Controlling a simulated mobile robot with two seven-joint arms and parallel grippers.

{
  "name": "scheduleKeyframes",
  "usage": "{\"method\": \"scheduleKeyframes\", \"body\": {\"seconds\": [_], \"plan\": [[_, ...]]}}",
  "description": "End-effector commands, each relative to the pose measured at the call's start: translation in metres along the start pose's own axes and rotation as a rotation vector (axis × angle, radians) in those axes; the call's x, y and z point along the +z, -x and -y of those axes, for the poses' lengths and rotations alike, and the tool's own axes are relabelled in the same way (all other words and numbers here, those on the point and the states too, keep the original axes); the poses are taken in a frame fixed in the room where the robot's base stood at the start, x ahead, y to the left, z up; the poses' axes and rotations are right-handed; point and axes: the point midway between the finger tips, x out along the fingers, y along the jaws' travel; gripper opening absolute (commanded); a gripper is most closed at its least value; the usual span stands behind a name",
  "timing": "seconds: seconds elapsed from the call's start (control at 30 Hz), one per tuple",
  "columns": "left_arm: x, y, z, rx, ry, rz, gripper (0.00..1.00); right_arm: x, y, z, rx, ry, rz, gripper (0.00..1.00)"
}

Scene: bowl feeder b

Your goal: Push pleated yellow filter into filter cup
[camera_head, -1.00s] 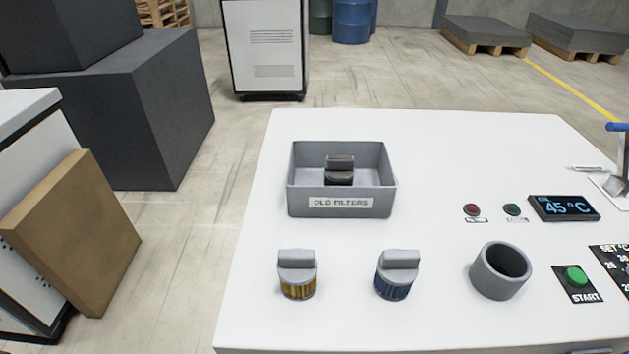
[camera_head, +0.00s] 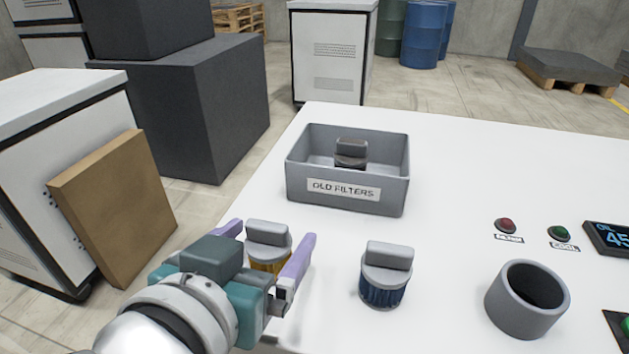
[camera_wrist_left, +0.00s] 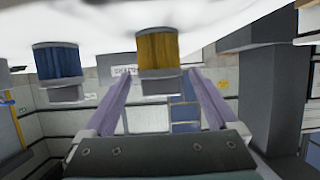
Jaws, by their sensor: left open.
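The pleated yellow filter (camera_head: 268,262) with its grey handled cap stands upright on the white table at the front left. My left gripper (camera_head: 270,246) is open, with its purple fingers on either side of this filter. In the left wrist view the yellow filter (camera_wrist_left: 157,50) shows just beyond and between the two fingertips (camera_wrist_left: 158,80). I cannot tell whether the fingers touch it. The filter cup (camera_head: 527,298), a grey open cylinder, stands at the right and looks empty. My right gripper is not in view.
A blue pleated filter (camera_head: 384,284) stands right of the yellow one; it also shows in the left wrist view (camera_wrist_left: 58,62). Behind is the grey OLD FILTERS box (camera_head: 397,190) holding a dark filter (camera_head: 350,153). Red (camera_head: 506,225) and green (camera_head: 559,233) lamps sit beyond the cup.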

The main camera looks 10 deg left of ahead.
Motion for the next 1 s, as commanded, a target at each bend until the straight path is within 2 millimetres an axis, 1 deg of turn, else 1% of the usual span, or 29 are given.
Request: {"method": "scheduleKeyframes", "body": {"seconds": [0.03,0.1,0.23,0.33,0.53,1.0], "plan": [[-0.001,-0.009,0.001,-0.001,-0.003,-0.002,0.93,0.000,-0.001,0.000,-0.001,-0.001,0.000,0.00],[-0.001,-0.020,0.002,-0.001,-0.003,-0.002,0.93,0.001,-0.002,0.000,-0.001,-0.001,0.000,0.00],[0.000,-0.036,0.001,-0.001,-0.001,-0.001,0.93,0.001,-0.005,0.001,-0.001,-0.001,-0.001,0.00],[0.000,-0.041,0.001,-0.001,0.000,0.001,0.93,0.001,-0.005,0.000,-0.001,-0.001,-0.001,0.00],[-0.001,-0.041,0.001,0.000,0.000,0.001,0.93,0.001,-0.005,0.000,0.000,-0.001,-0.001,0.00],[0.000,-0.041,0.001,0.000,0.000,0.001,0.40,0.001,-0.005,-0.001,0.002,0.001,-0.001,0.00]]}}
